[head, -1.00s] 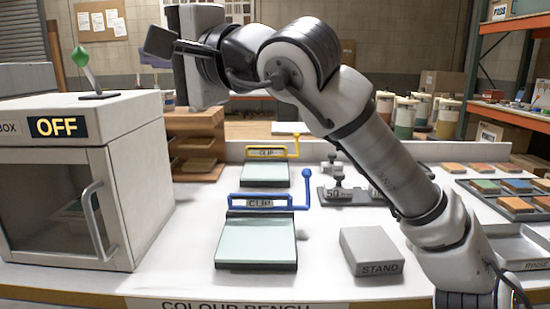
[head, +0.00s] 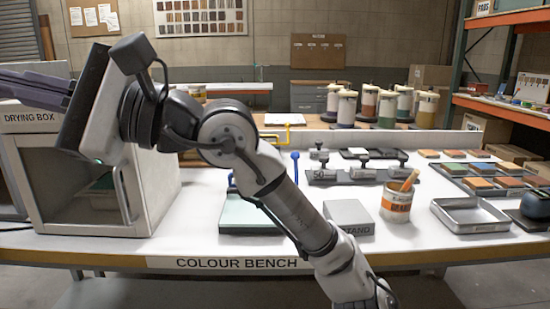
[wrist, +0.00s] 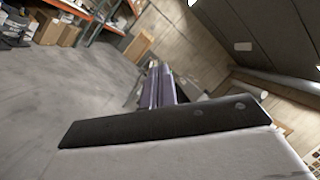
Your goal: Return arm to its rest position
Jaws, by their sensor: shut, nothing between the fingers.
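My gripper (head: 20,88) is at the upper left of the head view, raised in front of the drying box. Its purple-grey fingers point left and are together with nothing between them. In the wrist view my gripper (wrist: 158,72) points out over open floor, its fingers side by side. My arm reaches from the bottom middle up to the left, bent at the elbow.
On the colour bench (head: 410,255) are a stand block (head: 347,213), an orange-labelled can (head: 397,203), an empty metal tray (head: 470,213) and a blue-clip panel (head: 245,215) partly behind my arm. Shelves (head: 510,110) stand at right.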

